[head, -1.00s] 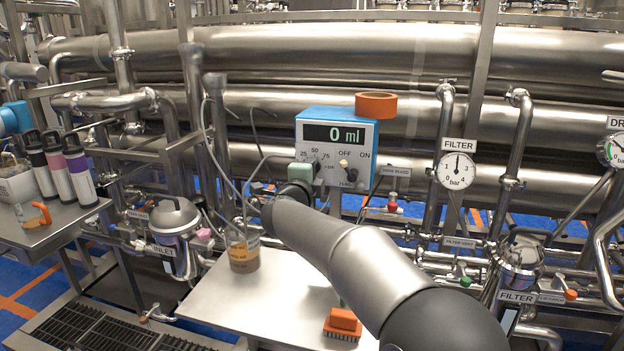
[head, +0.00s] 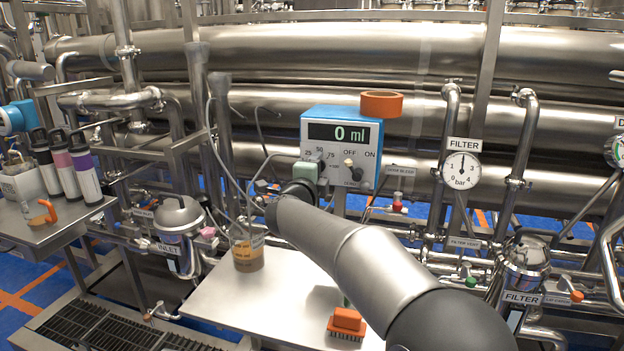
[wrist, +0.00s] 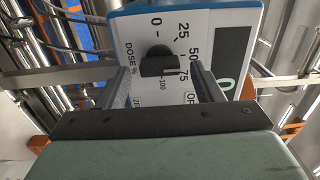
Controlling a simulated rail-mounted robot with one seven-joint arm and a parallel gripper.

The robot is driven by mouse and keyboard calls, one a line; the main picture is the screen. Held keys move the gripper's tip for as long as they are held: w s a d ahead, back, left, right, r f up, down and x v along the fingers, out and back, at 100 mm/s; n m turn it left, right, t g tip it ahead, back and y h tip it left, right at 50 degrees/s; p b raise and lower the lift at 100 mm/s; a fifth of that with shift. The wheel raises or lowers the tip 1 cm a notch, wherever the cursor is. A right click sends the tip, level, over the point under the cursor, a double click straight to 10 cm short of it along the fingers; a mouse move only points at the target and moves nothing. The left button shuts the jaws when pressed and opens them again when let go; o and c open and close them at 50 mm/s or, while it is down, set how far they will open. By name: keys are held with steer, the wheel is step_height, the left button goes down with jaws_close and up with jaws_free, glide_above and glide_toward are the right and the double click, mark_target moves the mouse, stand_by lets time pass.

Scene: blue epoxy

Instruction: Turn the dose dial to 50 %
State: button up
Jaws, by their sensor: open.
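The dose dial (wrist: 158,62) is a black knob on the white front of a blue-framed control box (head: 312,131). In the wrist view its scale runs from 0 through 25, 50 and 75 to 100. I cannot tell exactly which mark the knob points to. The box's display (head: 338,134) reads 0 ml. My gripper (wrist: 163,78) is open, its two fingers on either side of the dial, with visible gaps to the knob. In the head view my gripper (head: 307,174) is at the lower left of the box front and partly covers the dial area.
An OFF/ON switch (head: 351,165) sits right of the dial. Orange tape (head: 381,103) lies on the box. Pipes surround the box.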

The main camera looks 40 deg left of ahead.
steer(key=b+v, duration=0.1)
steer(key=v, duration=1.6)
steer(key=shift+s, duration=0.2)
steer(key=shift+w+d, duration=0.1)
steer(key=w+d+r+n+g+y+p, duration=0.2)
steer(key=w+d+r+n+g+p, duration=0.15)
steer(key=w+d+n+p, duration=0.6)
steer(key=s+d+f+n+g+h, duration=0.1)
steer(key=d+f+n+g+h, duration=0.15)
steer(key=d, duration=1.15)
steer(key=s+d+f+g+h+p, duration=0.2)
steer(key=s+d+g, duration=0.1)
steer(key=s+d, duration=0.4)
steer(key=s+d+f+n+g+h+p, duration=0.1)
steer(key=s+d, duration=0.5)
steer(key=d, duration=0.7)
steer(key=s+d+f+n+g+h+p, duration=0.1)
steer(key=s+d+f+g+h+p, duration=0.2)
steer(key=d, duration=0.7)
steer(key=s+f+g+p, duration=0.1)
steer(key=s+g+p, duration=0.1)
steer(key=s+g, duration=0.1)
steer(key=shift+s, duration=0.8)
